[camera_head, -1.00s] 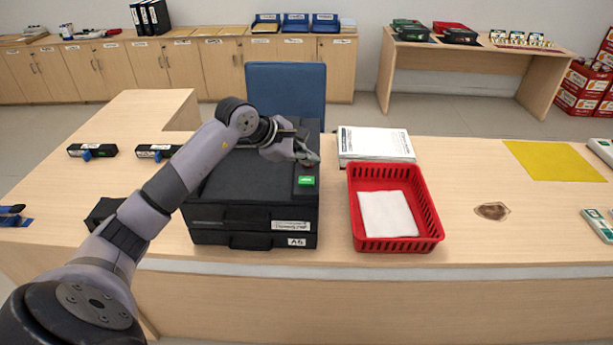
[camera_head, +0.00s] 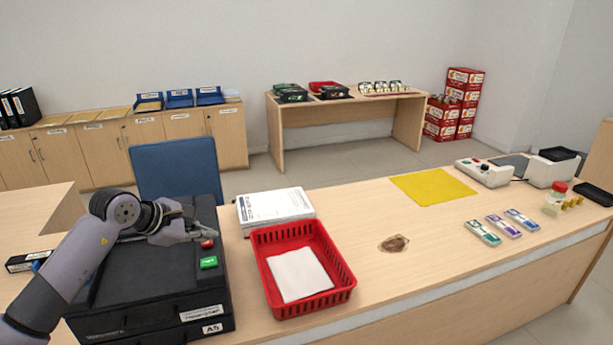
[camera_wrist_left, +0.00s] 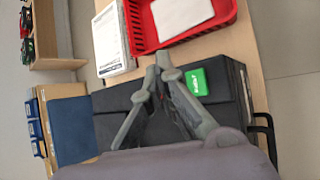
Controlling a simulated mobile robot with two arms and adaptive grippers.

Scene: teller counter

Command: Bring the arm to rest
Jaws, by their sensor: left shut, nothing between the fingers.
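My left gripper (camera_head: 205,234) is over the top of the black case (camera_head: 150,290), close to its right side. Its fingers are shut with nothing between them. It also shows in the left wrist view (camera_wrist_left: 163,68), fingertips pointing toward the red basket. My right gripper is not in view.
A red basket (camera_head: 345,285) holding a white cloth (camera_head: 300,274) stands right of the case. A paper stack (camera_head: 275,206) lies behind it. Further right are a brown stain (camera_head: 395,244), a yellow mat (camera_head: 440,186) and small banded bundles (camera_head: 483,232). A blue chair (camera_head: 180,170) stands behind the counter.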

